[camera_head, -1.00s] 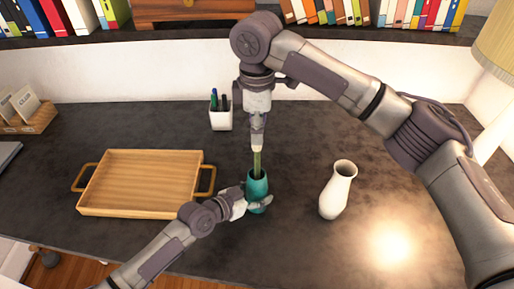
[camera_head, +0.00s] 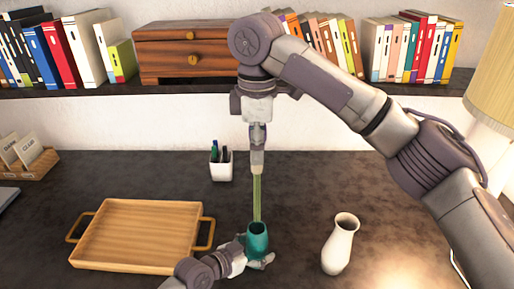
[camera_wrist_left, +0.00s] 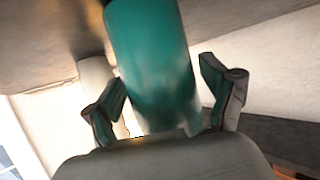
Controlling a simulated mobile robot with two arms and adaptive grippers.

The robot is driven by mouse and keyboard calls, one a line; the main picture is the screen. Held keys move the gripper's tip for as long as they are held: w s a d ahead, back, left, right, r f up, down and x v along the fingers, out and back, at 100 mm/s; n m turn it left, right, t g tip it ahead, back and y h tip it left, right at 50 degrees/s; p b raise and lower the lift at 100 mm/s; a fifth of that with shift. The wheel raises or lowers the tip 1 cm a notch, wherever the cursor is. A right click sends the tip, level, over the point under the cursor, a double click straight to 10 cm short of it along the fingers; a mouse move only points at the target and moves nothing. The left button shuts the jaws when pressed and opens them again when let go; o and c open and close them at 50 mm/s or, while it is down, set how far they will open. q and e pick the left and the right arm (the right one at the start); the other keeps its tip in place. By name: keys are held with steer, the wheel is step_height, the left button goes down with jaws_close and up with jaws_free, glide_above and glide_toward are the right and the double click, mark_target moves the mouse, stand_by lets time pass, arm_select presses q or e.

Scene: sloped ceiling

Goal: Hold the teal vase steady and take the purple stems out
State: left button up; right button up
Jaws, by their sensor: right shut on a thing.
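The teal vase (camera_head: 257,241) stands upright on the dark desk; its body also fills the middle of the left wrist view (camera_wrist_left: 155,65). My left gripper (camera_head: 256,262) is low at the vase, with one finger on each side. I cannot tell whether both fingers press on it. My right gripper (camera_head: 257,168) points down above the vase and is shut on the stems (camera_head: 257,198), which hang upright. Only their green length shows; no purple part is visible. Their lower end is at the vase's rim; I cannot tell whether it is still inside.
A white vase (camera_head: 340,243) stands to the right. A wooden tray (camera_head: 140,208) with two handles lies empty to the left. A white pen cup (camera_head: 221,168) stands behind. A shelf (camera_head: 180,91) with books and a wooden drawer box runs along the wall.

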stand_by(0.3)
arm_select(q)
steer(key=v, duration=1.2)
steer(key=shift+r, duration=0.15)
steer(key=shift+a, duration=0.1)
